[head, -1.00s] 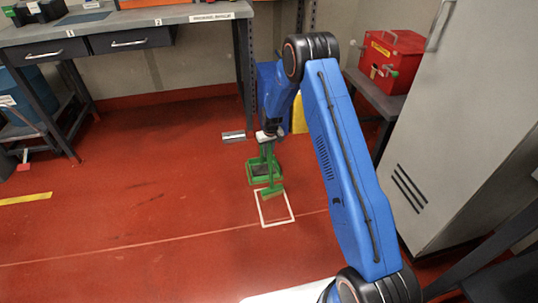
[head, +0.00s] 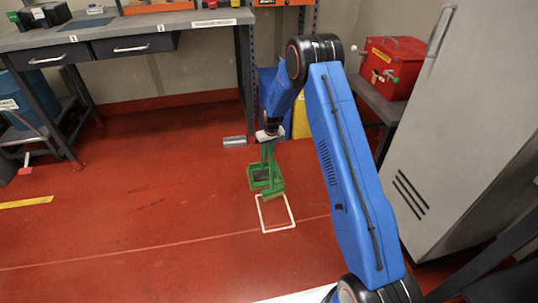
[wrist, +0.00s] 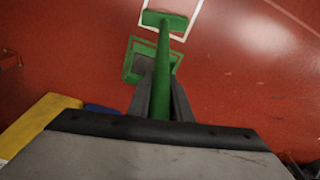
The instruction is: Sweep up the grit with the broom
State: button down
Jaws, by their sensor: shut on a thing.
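The green broom (head: 273,193) is in my gripper (head: 271,136), its handle pointing down and its head low at the far edge of the white square outline (head: 277,230). In the wrist view, my gripper (wrist: 160,105) is shut on the green handle (wrist: 162,75), and the broom head (wrist: 166,20) overlaps the outline. A green dustpan (head: 253,184) with a dark inside lies just beyond the outline, partly behind the broom. It also shows in the wrist view (wrist: 131,70), left of the handle. I cannot make out any grit. Whether the bristles touch the floor is unclear.
A small grey metal object (head: 234,142) lies on the floor behind the dustpan. A workbench (head: 180,20) stands at the back left. A grey cabinet (head: 440,130) and a red box (head: 392,68) are on the right. The red floor at left is mostly clear.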

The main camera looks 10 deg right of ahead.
jog(key=shift+r, duration=0.1)
jog(key=shift+r, duration=2.95)
